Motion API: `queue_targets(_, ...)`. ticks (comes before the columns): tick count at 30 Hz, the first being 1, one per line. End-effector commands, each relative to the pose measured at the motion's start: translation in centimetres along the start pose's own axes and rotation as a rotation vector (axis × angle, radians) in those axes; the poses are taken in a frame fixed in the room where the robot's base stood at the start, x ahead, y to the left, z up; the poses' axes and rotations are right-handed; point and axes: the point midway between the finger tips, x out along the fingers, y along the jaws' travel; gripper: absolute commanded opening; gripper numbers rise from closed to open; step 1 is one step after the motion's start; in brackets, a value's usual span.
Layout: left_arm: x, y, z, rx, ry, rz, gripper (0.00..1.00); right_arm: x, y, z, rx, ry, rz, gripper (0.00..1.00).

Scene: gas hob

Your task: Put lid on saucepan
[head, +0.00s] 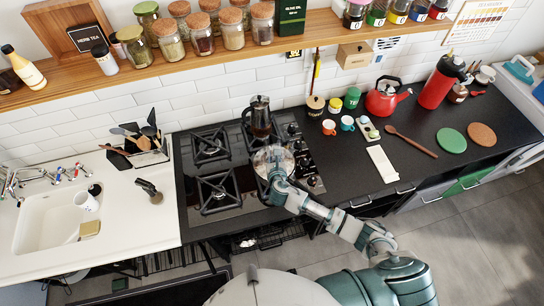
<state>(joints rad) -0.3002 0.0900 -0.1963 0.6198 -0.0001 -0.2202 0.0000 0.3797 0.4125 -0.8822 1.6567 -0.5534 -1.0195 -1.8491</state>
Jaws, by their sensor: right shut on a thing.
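A round, clear glass-like lid (268,157) shows over the right front part of the gas hob (228,210). My right gripper (275,175) is at the lid's near side and shut on it. The arm reaches in from the lower right and covers part of the lid. The saucepan cannot be made out separately; it may be under the lid, and whether the lid touches it cannot be told. My left gripper is not in view.
A dark moka pot or coffee press (260,117) stands close behind the lid. A red kettle (384,97), mugs and a wooden spoon (411,141) are on the black counter to the right. A sink (50,222) is at left. A jar shelf (180,66) runs above.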

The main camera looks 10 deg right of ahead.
Motion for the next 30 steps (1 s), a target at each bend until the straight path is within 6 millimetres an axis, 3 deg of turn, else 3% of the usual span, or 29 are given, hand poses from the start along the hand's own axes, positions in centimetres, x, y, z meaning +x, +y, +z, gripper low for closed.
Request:
queue_targets(10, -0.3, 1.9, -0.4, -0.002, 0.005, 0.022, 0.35, 0.0, -0.1, 0.1, -0.007, -0.002, -0.002, 0.00)
queue_targets(30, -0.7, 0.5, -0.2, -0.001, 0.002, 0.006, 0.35, 0.3, -1.6, -0.1, -0.002, 0.000, 0.000, 0.00)
